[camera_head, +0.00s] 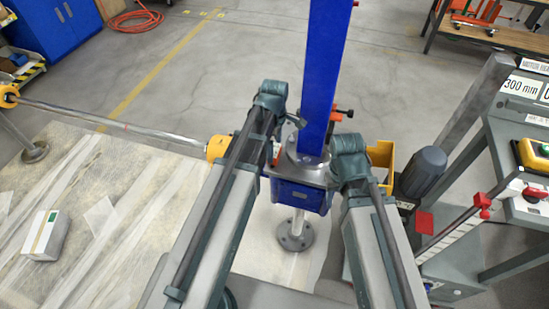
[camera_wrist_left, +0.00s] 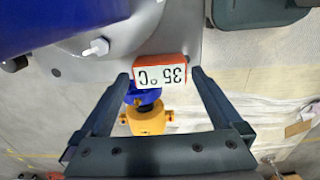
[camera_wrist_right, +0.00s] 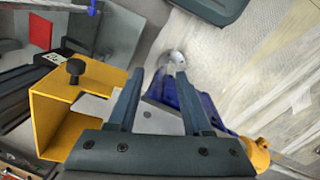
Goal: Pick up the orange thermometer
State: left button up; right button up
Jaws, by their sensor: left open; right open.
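The orange thermometer (camera_wrist_left: 160,74) shows in the left wrist view as a small orange-edged block with a white face reading 35 °C upside down. It is beside a grey plate with a white fitting. My left gripper (camera_wrist_left: 161,80) is open, with one fingertip on each side of the thermometer and a narrow gap at both sides. In the head view a small orange patch (camera_head: 277,153) shows near the end of my left arm; most of that gripper is hidden there. My right gripper (camera_wrist_right: 160,73) is open and empty, beside a yellow bracket (camera_wrist_right: 55,110).
The blue column (camera_head: 325,70) rises from the jack's blue housing (camera_head: 298,194) between my arms. A long shaft (camera_head: 110,122) runs left from a yellow coupling (camera_head: 218,148). A dark motor (camera_head: 424,170) and control stand (camera_head: 525,195) are at the right. A white box (camera_head: 45,236) lies at the left.

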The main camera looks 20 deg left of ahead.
pick_arm(q)
notch_tip(320, 180, down, 2)
jog(key=shift+f+b, duration=0.2)
jog(key=shift+b, duration=0.5)
pick_arm(e)
notch_tip(320, 180, down, 2)
jog(key=shift+f, duration=0.1)
pick_arm(q)
jog(key=shift+r, duration=0.1)
jog(key=c, duration=1.4)
jog(key=shift+c, duration=0.2)
